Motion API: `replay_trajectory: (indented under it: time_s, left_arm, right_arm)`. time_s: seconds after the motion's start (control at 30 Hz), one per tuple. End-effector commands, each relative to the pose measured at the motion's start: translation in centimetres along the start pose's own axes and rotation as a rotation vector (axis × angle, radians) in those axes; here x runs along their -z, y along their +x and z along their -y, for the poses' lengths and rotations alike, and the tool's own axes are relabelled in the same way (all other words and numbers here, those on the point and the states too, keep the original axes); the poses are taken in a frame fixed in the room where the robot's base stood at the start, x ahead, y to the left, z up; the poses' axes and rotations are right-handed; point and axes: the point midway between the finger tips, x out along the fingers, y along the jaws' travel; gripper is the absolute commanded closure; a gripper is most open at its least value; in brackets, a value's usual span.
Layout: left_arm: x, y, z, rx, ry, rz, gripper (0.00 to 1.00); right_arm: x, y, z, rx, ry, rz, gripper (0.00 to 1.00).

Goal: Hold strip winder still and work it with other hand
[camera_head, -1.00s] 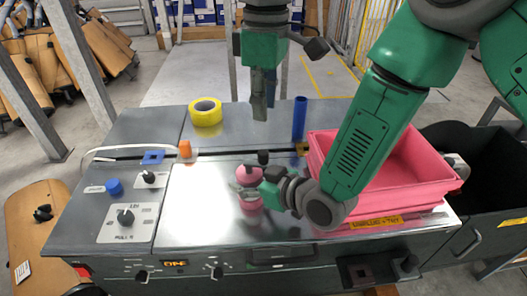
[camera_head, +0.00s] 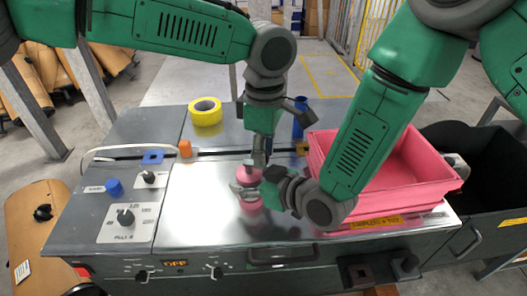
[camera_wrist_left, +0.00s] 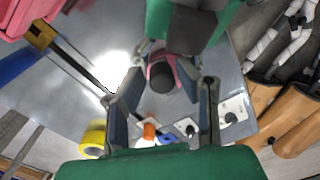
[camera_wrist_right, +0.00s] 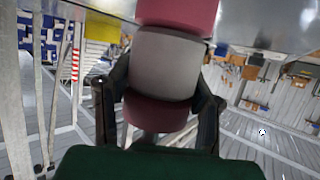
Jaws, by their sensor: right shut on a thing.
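The strip winder is a small pink and grey spool-shaped thing (camera_head: 248,187) standing on the bright steel plate of the bench. Its pink and grey bands fill the upper middle of the right wrist view (camera_wrist_right: 168,62). My right gripper (camera_head: 246,190) comes in from the right and is shut on its body. My left gripper (camera_head: 261,158) points down just above the winder's top, its fingers apart. In the left wrist view the winder's dark knob (camera_wrist_left: 162,76) lies between the spread fingers of my left gripper (camera_wrist_left: 165,98); I cannot see it touch them.
Pink stacked trays (camera_head: 400,165) stand right of the winder, close to my right arm. A yellow tape roll (camera_head: 205,112), an orange block (camera_head: 185,148) and a blue cylinder (camera_head: 300,118) stand towards the back. Knobs (camera_head: 125,217) are at the left. The plate's front left is clear.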

Motion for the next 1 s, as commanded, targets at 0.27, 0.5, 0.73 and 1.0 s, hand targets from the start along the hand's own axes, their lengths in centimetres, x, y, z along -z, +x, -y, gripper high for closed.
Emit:
replay_trajectory:
  time_s: [0.27, 0.5, 0.73, 1.0]
  left_arm:
    - [0.02, -0.03, -0.01, 0.000, 0.000, -0.001, 1.00]
    - [-0.02, -0.01, 0.03, 0.001, 0.004, -0.002, 1.00]
    - [-0.16, 0.07, 0.18, 0.006, 0.013, -0.001, 1.00]
    - [-0.64, 0.26, 0.62, 0.019, 0.047, -0.001, 1.00]
  right_arm:
    - [0.03, 0.01, -0.01, 0.000, 0.000, -0.001, 0.86]
    - [0.01, 0.01, -0.01, 0.000, 0.000, 0.000, 0.86]
    - [0.01, 0.01, -0.03, 0.000, 0.000, 0.000, 0.86]
    - [0.04, 0.04, -0.07, -0.001, 0.000, -0.001, 0.86]
